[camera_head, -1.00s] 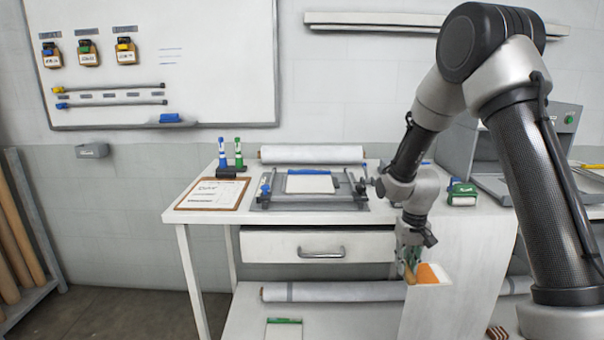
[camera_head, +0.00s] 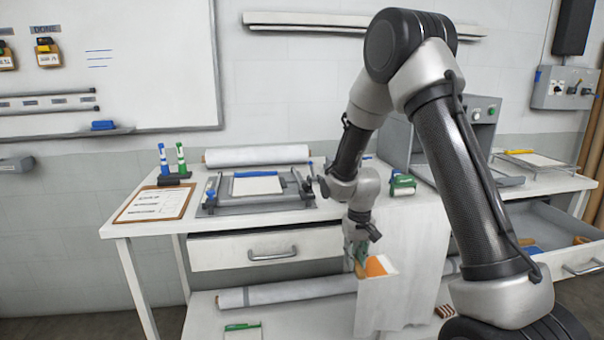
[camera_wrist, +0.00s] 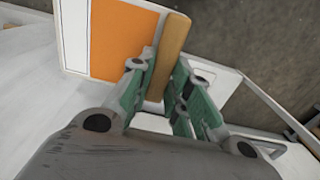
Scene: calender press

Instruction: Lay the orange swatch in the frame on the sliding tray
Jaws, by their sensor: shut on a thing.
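My gripper (camera_wrist: 166,95) has green fingers closed on a wooden strip (camera_wrist: 168,57), which lies along the edge of the orange swatch (camera_wrist: 119,38). The swatch is orange with a white border and is tilted. In the head view the orange swatch (camera_head: 377,266) hangs in my gripper (camera_head: 358,254), low in front of the white table's right part. A grey tray (camera_head: 507,181) juts from the press at the right, partly behind my arm. A grey railed fixture (camera_head: 212,208) on the white table holds a white sheet under a blue bar. I cannot tell which bears the task's frame.
A yellow-edged frame with a white sheet (camera_head: 540,160) lies on the right table, above an open drawer (camera_head: 575,262). A clipboard (camera_head: 153,205), markers and a green-and-white block (camera_head: 402,185) are on the white table.

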